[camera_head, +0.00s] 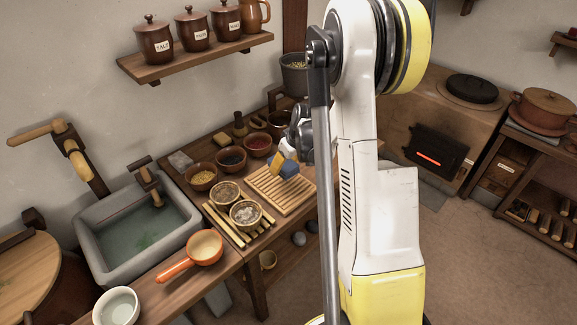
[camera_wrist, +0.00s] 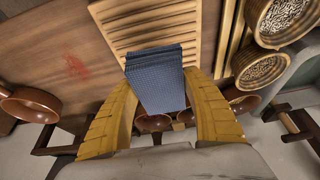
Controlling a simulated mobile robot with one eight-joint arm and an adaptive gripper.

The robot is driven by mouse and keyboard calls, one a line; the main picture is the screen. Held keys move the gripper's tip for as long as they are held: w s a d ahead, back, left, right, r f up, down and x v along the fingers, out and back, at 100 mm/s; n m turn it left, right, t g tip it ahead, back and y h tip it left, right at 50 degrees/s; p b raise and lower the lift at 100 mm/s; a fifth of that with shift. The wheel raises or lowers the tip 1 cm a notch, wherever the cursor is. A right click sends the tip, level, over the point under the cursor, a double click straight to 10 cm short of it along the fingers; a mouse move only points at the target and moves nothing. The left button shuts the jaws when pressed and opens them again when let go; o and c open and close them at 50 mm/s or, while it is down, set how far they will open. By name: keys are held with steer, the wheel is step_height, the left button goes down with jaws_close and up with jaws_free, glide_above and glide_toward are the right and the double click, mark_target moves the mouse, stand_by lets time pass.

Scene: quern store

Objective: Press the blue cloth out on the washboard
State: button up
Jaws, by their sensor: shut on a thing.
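The blue cloth (camera_head: 289,168) is a folded, checked bundle between the yellow fingers of my gripper (camera_head: 281,162). In the wrist view the cloth (camera_wrist: 157,78) fills the gap between the fingertips of my gripper (camera_wrist: 160,86), which is shut on it. The washboard (camera_head: 270,196) is a pale ribbed wooden board lying flat on the counter. The cloth is at the washboard's far edge in the head view. In the wrist view the washboard (camera_wrist: 140,22) lies just beyond the cloth. I cannot tell whether the cloth touches it.
Two bowls of grain (camera_head: 246,213) stand on a slatted rack left of the washboard. Several spice bowls (camera_head: 231,158) stand behind it. A stone sink (camera_head: 140,229) and an orange-handled pan (camera_head: 205,247) are further left. Wooden counter (camera_wrist: 60,50) with a red stain shows beside the washboard.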

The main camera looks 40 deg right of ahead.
mark_target(279, 181)
steer(key=shift+w+f, duration=0.2)
steer(key=shift+w, duration=0.35)
steer(key=shift+w+f, duration=0.15)
steer(key=shift+w, duration=0.35)
steer(key=shift+f+b, duration=1.7)
steer(key=shift+f, duration=1.3)
steer(key=shift+s+a+f+b, duration=0.1)
steer(key=shift+s+f+b, duration=0.05)
steer(key=shift+f+b, duration=0.55)
steer(key=shift+r, duration=0.15)
steer(key=shift+r, duration=0.2)
steer(key=shift+c, duration=0.6)
steer(key=shift+r+p, duration=2.15)
steer(key=shift+r, duration=1.2)
